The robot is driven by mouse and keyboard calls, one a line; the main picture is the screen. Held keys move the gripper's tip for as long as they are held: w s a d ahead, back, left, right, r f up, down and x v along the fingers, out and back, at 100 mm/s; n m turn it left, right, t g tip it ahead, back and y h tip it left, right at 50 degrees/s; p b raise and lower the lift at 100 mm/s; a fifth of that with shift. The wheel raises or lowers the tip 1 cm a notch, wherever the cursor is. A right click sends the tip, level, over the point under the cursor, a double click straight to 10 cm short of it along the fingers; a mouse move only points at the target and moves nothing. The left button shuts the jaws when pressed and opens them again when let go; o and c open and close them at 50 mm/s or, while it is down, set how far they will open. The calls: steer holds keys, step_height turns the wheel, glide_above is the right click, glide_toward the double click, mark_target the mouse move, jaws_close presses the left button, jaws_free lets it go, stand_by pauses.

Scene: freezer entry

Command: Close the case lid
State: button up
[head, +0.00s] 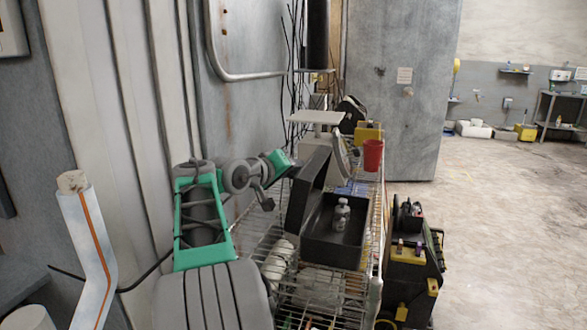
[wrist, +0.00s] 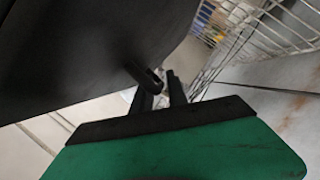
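The black case (head: 333,248) stands open on a wire rack. Its lid (head: 307,188) is raised, tilted up on the left side of the base. A small pale bottle (head: 341,214) stands inside the base. My gripper (head: 296,168), green with dark fingers, is at the left, outer side of the raised lid. In the wrist view the dark lid surface (wrist: 80,50) fills the upper left, close to my gripper (wrist: 162,85). The two fingers show a gap with nothing clearly between them. Whether a finger touches the lid cannot be told.
The wire rack (head: 376,225) holds a red cup (head: 373,155), a yellow item (head: 368,131) and a scale-like stand (head: 316,118) behind the case. A black and yellow tool box (head: 412,262) stands right of the rack. The floor farther right is clear. A wall is close at left.

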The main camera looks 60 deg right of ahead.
jaws_close()
stand_by(1.4)
